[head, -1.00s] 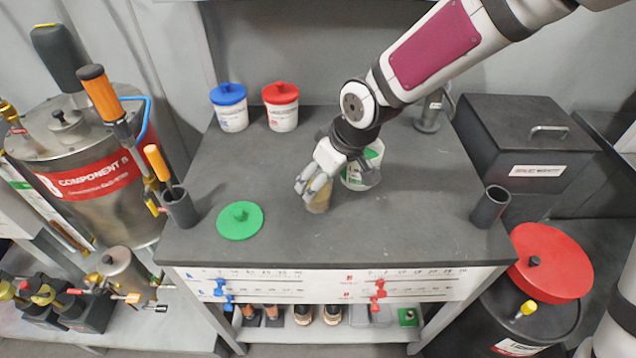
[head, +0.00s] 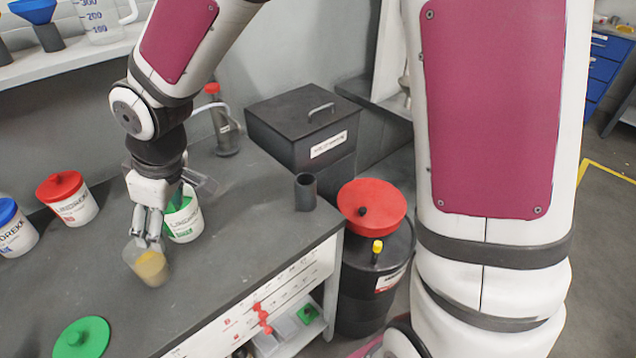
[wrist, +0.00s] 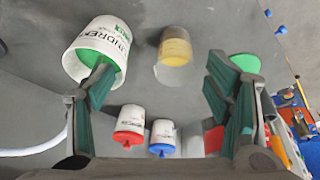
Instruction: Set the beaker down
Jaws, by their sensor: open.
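The beaker (head: 150,268) is clear, with a yellowish content, and stands on the grey worktop (head: 235,215). My gripper (head: 150,238) is just above and behind it in the head view, partly overlapping its rim. In the wrist view the beaker (wrist: 173,50) lies beyond the gap between the spread green-padded fingers (wrist: 160,100). The gripper is open and nothing is between its fingers.
An open white tub with green inside (head: 184,218) stands close beside the gripper. Lidded red (head: 68,198) and blue (head: 15,230) tubs stand to the left. A green lid (head: 82,338) lies near the front edge. A black cup (head: 305,192) stands at the right corner.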

